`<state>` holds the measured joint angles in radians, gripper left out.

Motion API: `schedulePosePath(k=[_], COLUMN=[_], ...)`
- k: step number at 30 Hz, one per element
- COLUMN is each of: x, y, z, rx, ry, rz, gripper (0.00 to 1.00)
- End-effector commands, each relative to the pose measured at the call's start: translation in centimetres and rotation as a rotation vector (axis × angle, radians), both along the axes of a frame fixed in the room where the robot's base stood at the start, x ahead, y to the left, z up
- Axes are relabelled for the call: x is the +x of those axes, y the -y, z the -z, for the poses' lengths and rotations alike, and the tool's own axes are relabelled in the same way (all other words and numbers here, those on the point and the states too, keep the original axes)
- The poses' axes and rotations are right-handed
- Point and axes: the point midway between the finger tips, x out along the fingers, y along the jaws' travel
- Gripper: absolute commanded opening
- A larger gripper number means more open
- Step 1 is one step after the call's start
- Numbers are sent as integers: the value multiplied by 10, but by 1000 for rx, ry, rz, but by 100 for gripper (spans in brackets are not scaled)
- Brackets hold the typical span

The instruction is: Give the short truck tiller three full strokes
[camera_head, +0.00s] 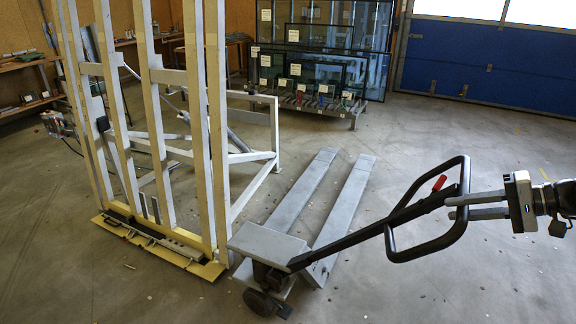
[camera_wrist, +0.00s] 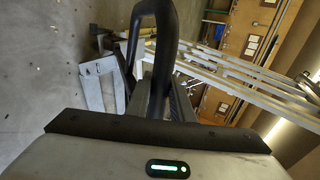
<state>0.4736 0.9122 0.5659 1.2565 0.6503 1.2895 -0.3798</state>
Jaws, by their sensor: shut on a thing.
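The pallet truck (camera_head: 270,243) stands on the floor with its two grey forks (camera_head: 338,215) pointing away toward the back. Its black tiller (camera_head: 350,241) slants up to the right and ends in a loop handle (camera_head: 412,252) with a red lever (camera_head: 439,183). My gripper (camera_head: 454,207) reaches in from the right and is shut on the right-hand bar of the loop.
A tall cream frame (camera_head: 215,130) on a yellow-edged base stands close left of the truck. A rack of labelled glass panes (camera_head: 320,70) is at the back. Workbenches line the left wall, and a blue door (camera_head: 490,60) is at the back right. The right floor is open, with small scattered bits.

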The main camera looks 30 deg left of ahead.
Motion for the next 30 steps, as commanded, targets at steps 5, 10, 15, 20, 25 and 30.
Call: schedulePosePath(k=[5,10,15,20,25,30], x=[-2,-2,-2,-3,-6,-6], y=[-39,-49,-48,-65,-108,-133], z=[-34,-40,-39,-52,-80,-93], rx=[0,0,0,0,0,0], ry=[-1,-1,-1,1,1,-2], rz=[-2,2,2,-2,-3,1], gripper=[0,0,0,0,0,0])
